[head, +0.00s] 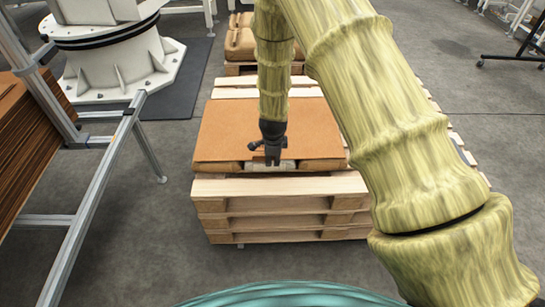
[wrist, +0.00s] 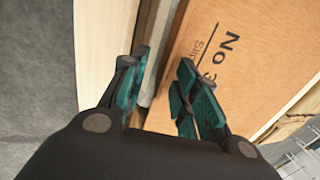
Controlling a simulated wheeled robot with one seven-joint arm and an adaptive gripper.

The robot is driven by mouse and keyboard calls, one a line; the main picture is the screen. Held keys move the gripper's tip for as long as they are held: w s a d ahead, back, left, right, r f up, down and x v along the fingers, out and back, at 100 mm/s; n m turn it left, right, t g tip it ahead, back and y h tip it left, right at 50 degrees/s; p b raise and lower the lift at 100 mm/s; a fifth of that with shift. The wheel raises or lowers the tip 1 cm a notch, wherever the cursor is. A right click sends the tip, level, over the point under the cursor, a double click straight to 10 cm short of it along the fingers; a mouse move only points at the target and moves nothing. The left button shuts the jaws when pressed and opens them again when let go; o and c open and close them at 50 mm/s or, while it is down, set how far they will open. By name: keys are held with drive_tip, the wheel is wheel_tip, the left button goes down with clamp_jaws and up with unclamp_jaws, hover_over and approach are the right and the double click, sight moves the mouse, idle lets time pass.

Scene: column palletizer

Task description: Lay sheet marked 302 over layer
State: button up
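A flat brown sheet (head: 230,125) lies over the layer of bags (head: 310,165) on the front pallet stack (head: 280,188). The bags show only along the sheet's near edge. In the wrist view the sheet (wrist: 245,80) carries black print; "No" and part of a "3" are readable, the rest is hidden by my finger. My gripper (head: 272,160) points down at the sheet's near edge. In the wrist view my gripper (wrist: 164,75) has its fingers apart, one on each side of the sheet's edge. I cannot tell whether either finger touches it.
A rack (head: 100,200) with a stack of brown sheets (head: 28,125) stands at the left. A white machine base (head: 120,70) is on a dark mat behind it. Another loaded pallet (head: 240,45) is at the back. The floor right of the pallets is mostly clear.

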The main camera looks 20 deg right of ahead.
drive_tip(key=d+v, duration=0.1)
drive_tip(key=v, duration=1.1)
drive_tip(key=s+d+f+n+g, duration=0.25)
drive_tip(key=s+f+n, duration=0.85)
drive_tip(key=s+f, duration=0.95)
drive_tip(key=s+a+f+n, duration=0.15)
drive_tip(key=s+n, duration=0.35)
drive_tip(key=s, duration=0.5)
drive_tip(key=s+a+f+n, duration=0.15)
drive_tip(key=s+n, duration=0.25)
drive_tip(key=s, duration=0.6)
wheel_tip(320, 180, up, 14)
drive_tip(key=p, duration=1.4)
drive_tip(key=shift+d+n+y, duration=0.3)
drive_tip(key=shift+n+y, duration=0.1)
drive_tip(key=shift+s, duration=0.15)
